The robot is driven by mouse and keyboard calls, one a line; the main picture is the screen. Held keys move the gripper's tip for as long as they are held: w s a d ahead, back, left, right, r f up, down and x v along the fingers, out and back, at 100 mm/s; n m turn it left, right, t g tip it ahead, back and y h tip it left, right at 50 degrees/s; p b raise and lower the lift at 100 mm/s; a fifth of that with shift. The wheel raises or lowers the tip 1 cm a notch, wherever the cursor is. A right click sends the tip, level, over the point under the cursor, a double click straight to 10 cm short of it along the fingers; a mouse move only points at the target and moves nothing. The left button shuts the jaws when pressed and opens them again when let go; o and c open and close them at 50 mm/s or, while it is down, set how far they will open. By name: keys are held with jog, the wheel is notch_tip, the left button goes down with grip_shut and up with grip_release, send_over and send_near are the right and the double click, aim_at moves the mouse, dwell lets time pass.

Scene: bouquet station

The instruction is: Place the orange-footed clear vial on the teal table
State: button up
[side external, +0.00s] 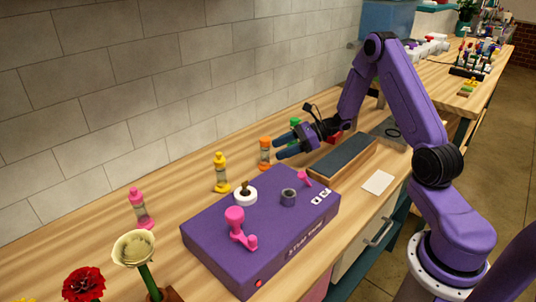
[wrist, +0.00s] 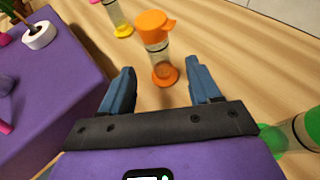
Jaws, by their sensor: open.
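The orange-footed clear vial (side external: 265,153) stands upright on the wooden bench near the tiled wall, with an orange cap and foot. In the wrist view the vial (wrist: 157,44) is ahead of my gripper (wrist: 160,68), lined up between the fingertips but apart from them. My gripper (side external: 282,147) is open and empty, its blue fingers pointing toward the vial from the right in the side view. The teal table (side external: 342,152) looks like a low wooden block with a dark teal top; its top is bare. It stands to the right of my gripper in the side view.
A green-capped vial (side external: 295,122) stands close behind my gripper. A yellow vial (side external: 221,172) and a pink vial (side external: 141,208) stand farther left. A purple box (side external: 262,228) with small fittings lies in front. A white card (side external: 378,182) lies near the bench edge.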

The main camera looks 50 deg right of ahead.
jog(key=shift+v, duration=2.15)
jog(key=s+a+r+n+g, duration=0.1)
jog(key=a+n+g, duration=0.1)
jog(key=a+n, duration=0.1)
jog(key=s+a+r+n+g+y, duration=0.1)
jog(key=a+r+n+g, duration=0.1)
jog(key=a, duration=0.4)
jog(key=s+a+r+n+g, duration=0.2)
jog(key=a+n, duration=0.1)
jog(key=a, duration=0.2)
jog(key=shift+r+n+y, duration=0.1)
jog(key=shift+n+y, duration=0.3)
jog(key=s+a+r+n+g+h, duration=0.4)
jog(key=s+a+n+g, duration=0.2)
jog(key=s+a+n, duration=0.55)
jog(key=s+d+n+t+h, duration=0.2)
jog(key=s+d+n+h, duration=0.2)
jog(key=s+n, duration=0.4)
jog(key=s+d+f+n+t+h, duration=0.1)
jog(key=s+d+n+t+h, duration=0.1)
jog(key=s+n, duration=0.7)
jog(key=shift+s+d+n+h, duration=0.25)
jog(key=shift+d+n+h, duration=0.1)
jog(key=shift+d+h, duration=0.65)
